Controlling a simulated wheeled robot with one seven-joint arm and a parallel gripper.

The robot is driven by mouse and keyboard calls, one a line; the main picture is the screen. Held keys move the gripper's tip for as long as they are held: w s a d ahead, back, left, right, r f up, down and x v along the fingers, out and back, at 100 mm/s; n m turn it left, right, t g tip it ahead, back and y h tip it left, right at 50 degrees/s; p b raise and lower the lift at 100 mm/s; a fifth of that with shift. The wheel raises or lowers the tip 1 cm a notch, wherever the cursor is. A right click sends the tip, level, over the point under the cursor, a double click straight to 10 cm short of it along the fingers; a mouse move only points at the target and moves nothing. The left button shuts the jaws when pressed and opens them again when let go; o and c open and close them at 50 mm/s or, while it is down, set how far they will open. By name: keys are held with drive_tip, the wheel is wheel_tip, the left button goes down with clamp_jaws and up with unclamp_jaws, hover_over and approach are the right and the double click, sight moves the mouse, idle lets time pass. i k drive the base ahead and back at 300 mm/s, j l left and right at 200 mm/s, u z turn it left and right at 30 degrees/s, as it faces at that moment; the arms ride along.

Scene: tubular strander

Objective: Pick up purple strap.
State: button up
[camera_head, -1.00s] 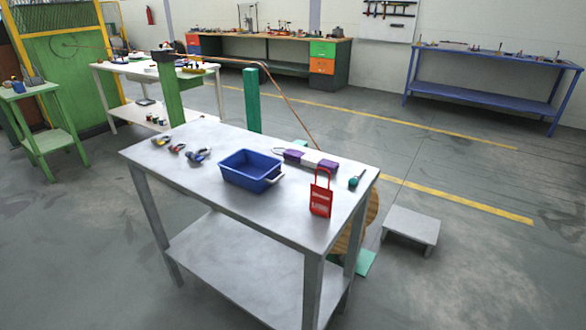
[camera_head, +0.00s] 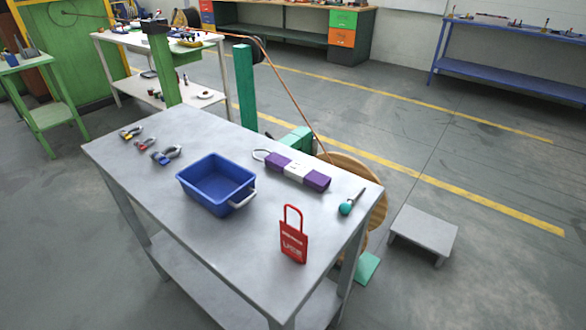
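The purple strap (camera_head: 314,179) lies on the grey metal table (camera_head: 228,254), near its back right edge. It looks like a folded bundle with purple ends, a pale middle band and a thin loop at its left end. It lies flat, to the right of a blue bin and apart from it. My gripper is not in view, so I cannot tell its state.
On the table are a blue bin (camera_head: 217,184) with a pale handle, a red lockout tag (camera_head: 293,236), a teal-handled tool (camera_head: 350,202) and several small clamp-like tools (camera_head: 166,155). A wooden reel (camera_head: 372,215) and a low grey step (camera_head: 423,232) stand beyond the right edge.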

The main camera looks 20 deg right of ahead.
sight(302, 173)
drive_tip(key=i+j+z, duration=0.1)
drive_tip(key=j, duration=0.3)
drive_tip(key=i+j+z, duration=0.1)
drive_tip(key=j, duration=0.35)
drive_tip(key=i+j, duration=0.2)
drive_tip(key=j, duration=0.25)
drive_tip(key=i+j+z, duration=0.15)
drive_tip(key=j, duration=0.25)
drive_tip(key=k, duration=0.05)
